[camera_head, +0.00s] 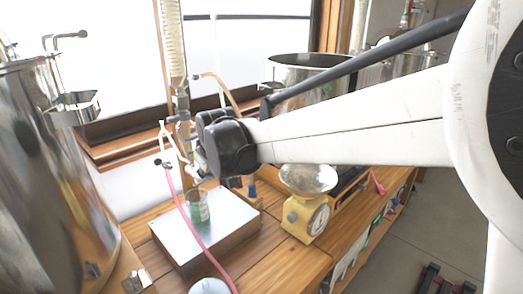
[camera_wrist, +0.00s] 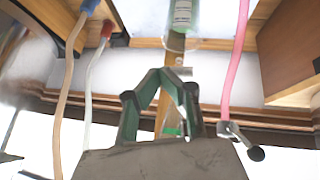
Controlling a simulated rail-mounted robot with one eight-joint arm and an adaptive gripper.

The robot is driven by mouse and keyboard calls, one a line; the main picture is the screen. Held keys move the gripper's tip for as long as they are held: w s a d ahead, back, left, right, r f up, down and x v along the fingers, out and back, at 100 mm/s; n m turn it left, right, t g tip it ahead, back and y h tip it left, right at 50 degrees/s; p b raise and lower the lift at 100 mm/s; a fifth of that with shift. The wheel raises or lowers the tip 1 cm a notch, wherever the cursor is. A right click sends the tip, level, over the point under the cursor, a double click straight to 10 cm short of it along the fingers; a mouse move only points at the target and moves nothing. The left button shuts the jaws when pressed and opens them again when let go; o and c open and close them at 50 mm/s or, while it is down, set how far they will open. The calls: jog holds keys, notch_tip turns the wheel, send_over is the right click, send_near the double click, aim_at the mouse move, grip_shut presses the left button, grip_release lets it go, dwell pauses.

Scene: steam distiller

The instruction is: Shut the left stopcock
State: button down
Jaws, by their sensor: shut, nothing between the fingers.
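The left stopcock (camera_head: 160,163) is a small metal valve with a dark knob at the top of the pink tube (camera_head: 184,213). In the wrist view, where the scene looks upside down, the stopcock (camera_wrist: 238,138) lies right of my gripper, its lever ending in a black knob. My gripper (camera_wrist: 172,72) has its green-grey fingers drawn together at the tips, with nothing held. The stopcock is beside the fingers and appears apart from them. In the head view my dark wrist hides most of the fingers. Whether the valve is open is unclear.
A glass column (camera_head: 174,50) rises behind. A yellow scale (camera_head: 306,216) stands to the right and a large steel vessel (camera_head: 50,190) to the left. Tan (camera_wrist: 68,90) and white tubes hang close by.

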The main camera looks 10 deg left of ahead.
jog(key=shift+r, duration=0.15)
jog(key=shift+r+p, duration=0.55)
jog(key=shift+r, duration=0.25)
